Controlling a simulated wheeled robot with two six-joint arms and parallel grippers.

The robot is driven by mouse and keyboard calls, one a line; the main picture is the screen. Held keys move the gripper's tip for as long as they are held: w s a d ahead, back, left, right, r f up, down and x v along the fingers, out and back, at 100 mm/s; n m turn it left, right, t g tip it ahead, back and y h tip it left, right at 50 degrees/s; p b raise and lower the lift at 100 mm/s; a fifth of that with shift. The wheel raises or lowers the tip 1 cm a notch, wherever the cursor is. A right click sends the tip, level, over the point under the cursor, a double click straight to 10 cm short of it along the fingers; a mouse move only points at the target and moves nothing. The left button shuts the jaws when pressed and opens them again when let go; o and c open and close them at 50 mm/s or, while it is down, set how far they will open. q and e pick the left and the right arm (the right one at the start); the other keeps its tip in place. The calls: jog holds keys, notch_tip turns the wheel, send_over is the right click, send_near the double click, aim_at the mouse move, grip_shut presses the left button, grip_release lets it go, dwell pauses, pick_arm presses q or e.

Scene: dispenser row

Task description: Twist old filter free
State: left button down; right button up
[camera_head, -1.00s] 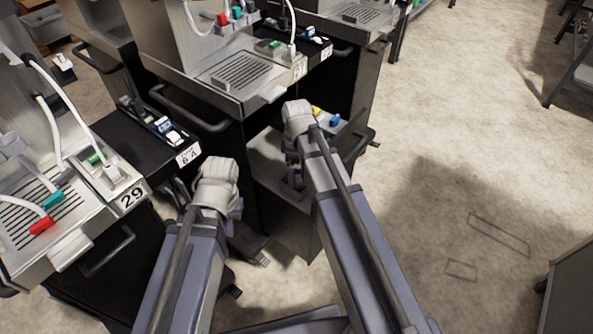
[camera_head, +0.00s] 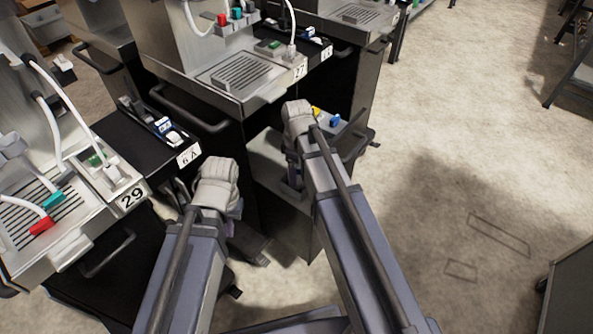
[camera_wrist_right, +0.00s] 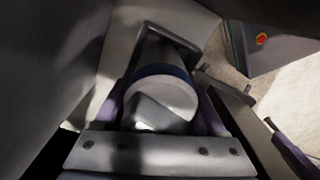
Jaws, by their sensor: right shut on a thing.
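The old filter (camera_wrist_right: 160,97) shows in the right wrist view as a cylinder with a pale round end and a blue band. It sits between the purple fingers of my right gripper (camera_wrist_right: 160,112), which is shut on it. The far end of the filter runs into a dark housing or bracket, and I cannot tell how it is seated. In the head view my right gripper (camera_head: 292,178) is mostly hidden behind my wrist, low beside the middle dispenser's cabinet. My left gripper (camera_head: 237,209) hangs at lower left near the cabinets, its fingers mostly hidden.
Dispenser number 29 (camera_head: 75,225) stands at the left and number 27 (camera_head: 240,80) at the back centre. Cabinet handles (camera_head: 185,108) stick out near my arms. A low shelf (camera_head: 270,160) carries small yellow and blue items.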

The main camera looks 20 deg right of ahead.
pick_arm(q)
jog(key=shift+w, duration=0.1)
pick_arm(e)
jog(key=shift+s, duration=0.1)
jog(key=shift+m, duration=0.6)
jog(key=m, duration=0.6)
jog(key=shift+w+d+m, duration=0.15)
jog(key=shift+w+m, duration=0.05)
jog(key=shift+m, duration=0.1)
jog(key=m, duration=0.4)
pick_arm(q)
jog(key=shift+w, duration=0.15)
pick_arm(e)
jog(key=m, duration=0.3)
jog(key=shift+d+m, duration=0.15)
jog(key=shift+m, duration=0.25)
